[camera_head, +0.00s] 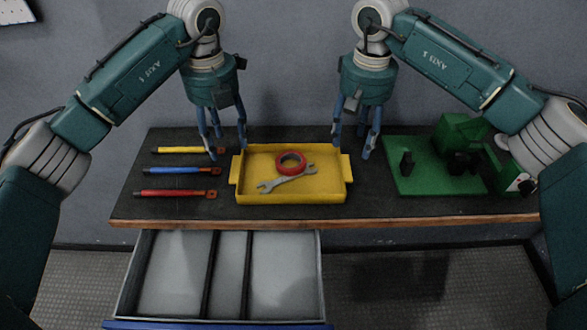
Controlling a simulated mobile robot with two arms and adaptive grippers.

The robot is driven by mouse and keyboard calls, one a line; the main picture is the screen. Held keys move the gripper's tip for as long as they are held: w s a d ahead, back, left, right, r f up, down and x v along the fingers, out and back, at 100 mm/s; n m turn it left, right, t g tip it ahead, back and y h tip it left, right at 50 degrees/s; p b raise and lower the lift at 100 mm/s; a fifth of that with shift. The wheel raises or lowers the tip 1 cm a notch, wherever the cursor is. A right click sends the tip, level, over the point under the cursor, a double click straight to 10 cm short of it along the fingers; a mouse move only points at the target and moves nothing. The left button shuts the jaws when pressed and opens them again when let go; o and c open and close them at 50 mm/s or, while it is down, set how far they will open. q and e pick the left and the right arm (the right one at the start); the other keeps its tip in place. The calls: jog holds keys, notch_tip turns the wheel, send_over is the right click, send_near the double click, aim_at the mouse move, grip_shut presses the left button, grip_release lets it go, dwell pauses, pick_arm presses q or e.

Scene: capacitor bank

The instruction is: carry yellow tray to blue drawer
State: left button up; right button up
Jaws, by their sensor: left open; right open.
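The yellow tray (292,199) lies on the dark worktop near its middle, with a tab handle on its left and right sides. A red ring (291,157), which looks like a tape roll, and a grey wrench (287,182) lie in it. The blue-fronted drawer (215,326) is pulled out below the worktop, and its compartments look empty. My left gripper (228,150) is open, pointing down at the tray's left back side. My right gripper (353,147) is open, pointing down at the tray's right back side. Neither holds anything; I cannot tell whether they touch the tray.
Yellow (181,150), blue (180,170) and red (175,193) handled tools lie left of the tray. A green plate (425,180) with a green machine (463,137) stands on the right. A grey wall (290,70) rises behind. Dividers (246,270) split the drawer.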

aim_at(233, 168)
pick_arm(q)
jog(key=f, duration=1.1)
jog(key=shift+w+d, duration=0.1)
jog(key=shift+w, duration=0.15)
pick_arm(e)
jog(key=f, duration=1.1)
jog(key=shift+w+d, duration=0.1)
jog(key=shift+w, duration=0.15)
pick_arm(q)
grip_shut()
pick_arm(e)
grip_shut()
